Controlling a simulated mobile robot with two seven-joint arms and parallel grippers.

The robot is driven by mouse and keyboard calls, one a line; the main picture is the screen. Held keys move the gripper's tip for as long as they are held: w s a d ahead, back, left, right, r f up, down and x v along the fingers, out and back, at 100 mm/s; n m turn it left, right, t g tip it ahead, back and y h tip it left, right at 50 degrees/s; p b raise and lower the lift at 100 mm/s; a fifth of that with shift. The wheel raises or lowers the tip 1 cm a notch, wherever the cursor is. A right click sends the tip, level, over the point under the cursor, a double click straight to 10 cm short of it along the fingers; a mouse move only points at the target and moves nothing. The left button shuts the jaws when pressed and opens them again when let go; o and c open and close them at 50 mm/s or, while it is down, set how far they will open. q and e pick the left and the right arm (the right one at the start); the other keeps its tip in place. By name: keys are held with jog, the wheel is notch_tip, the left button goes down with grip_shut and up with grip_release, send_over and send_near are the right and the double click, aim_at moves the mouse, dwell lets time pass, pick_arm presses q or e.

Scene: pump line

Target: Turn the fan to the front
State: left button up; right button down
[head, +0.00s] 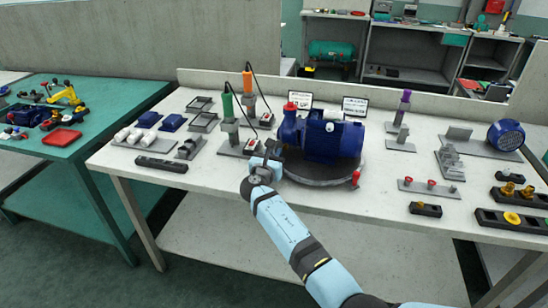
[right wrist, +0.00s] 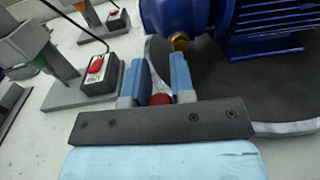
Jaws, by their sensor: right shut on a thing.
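A blue pump and motor unit (head: 335,138) stands on a round dark turntable (head: 325,176) on the white bench. Its flanged pump end with a red cap (head: 290,108) is at the left and its ribbed motor body extends right. I cannot make out the fan itself. A red knob (head: 356,178) stands at the turntable's right front rim. My right gripper (head: 267,161) is at the left front rim. In the right wrist view its fingers (right wrist: 156,82) are shut on another red knob (right wrist: 160,99), beside the turntable edge (right wrist: 285,128). My left gripper is not in view.
Left of my right gripper stand tool stands with green (head: 227,103) and orange handles and corded red-button switch boxes (head: 252,145). A purple-topped tool (head: 404,105) and a plate with red knobs (head: 430,187) are to the right.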

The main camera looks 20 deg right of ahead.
jog(key=shift+w+d+m+g+h+b, duration=0.2)
jog(key=shift+w+m+g+h+b, duration=0.7)
jog(key=shift+w+h+b, duration=0.3)
jog(key=shift+w+d+m+g+h+b, duration=0.1)
jog(key=shift+w+m+g+h+b, duration=0.6)
jog(key=shift+b, duration=0.4)
jog(key=shift+w+d+m+g+h+b, duration=0.1)
jog(key=shift+w+m+g+h+b, duration=0.25)
jog(key=shift+w+g+b, duration=0.45)
dwell(3.4)
jog(key=c, duration=1)
grip_release()
jog(key=shift+d+b, duration=0.1)
jog(key=shift+b, duration=0.2)
jog(key=shift+s+a, duration=0.15)
jog(key=shift+a, duration=0.45)
jog(key=p+v, duration=0.2)
jog(key=v, duration=1)
jog(key=shift+s+a+f, duration=0.1)
jog(key=shift+s+a, duration=0.05)
jog(key=shift+s, duration=0.2)
